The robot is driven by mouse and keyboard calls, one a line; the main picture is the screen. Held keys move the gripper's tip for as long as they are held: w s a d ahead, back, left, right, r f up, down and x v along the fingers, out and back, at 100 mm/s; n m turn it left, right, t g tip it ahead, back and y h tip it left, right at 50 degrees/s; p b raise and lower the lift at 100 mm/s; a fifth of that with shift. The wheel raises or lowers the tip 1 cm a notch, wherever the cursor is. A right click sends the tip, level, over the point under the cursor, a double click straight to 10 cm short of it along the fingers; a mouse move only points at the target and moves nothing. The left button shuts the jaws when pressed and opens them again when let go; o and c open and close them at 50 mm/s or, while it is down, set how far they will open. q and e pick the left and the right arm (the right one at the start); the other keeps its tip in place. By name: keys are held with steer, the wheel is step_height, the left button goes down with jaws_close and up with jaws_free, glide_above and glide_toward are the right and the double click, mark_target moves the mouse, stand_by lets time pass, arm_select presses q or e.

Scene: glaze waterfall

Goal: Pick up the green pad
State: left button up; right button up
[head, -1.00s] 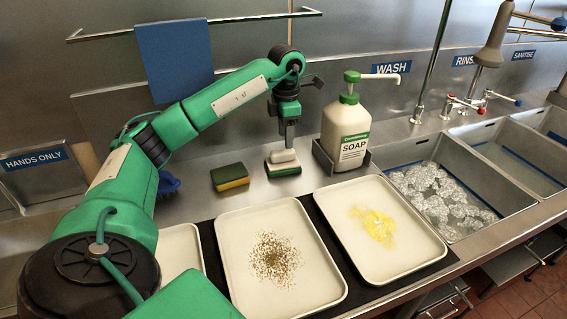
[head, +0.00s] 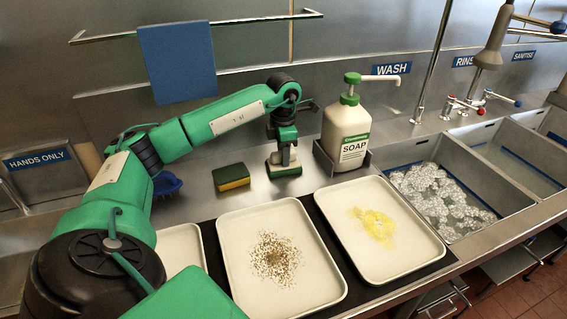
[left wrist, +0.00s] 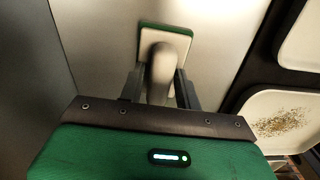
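The green pad (head: 284,171) is a pale block with a green scouring base and a pale upright handle. It lies on the steel counter behind the trays. It also shows in the left wrist view, with its green edge beyond the pale backing (left wrist: 179,41). My left gripper (head: 284,158) points down over it. Its dark fingers stand on either side of the handle, as the left wrist view shows (left wrist: 160,84). The fingers look open around the handle; contact is not clear. My right gripper is not in view.
A yellow and green sponge (head: 231,177) lies left of the pad, and a blue brush (head: 166,184) farther left. A soap bottle (head: 346,135) stands close on the right. Soiled trays (head: 226,232) lie in front. A towel (head: 177,62) hangs from a rail behind.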

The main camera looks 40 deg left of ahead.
arm_select(q)
jaws_close()
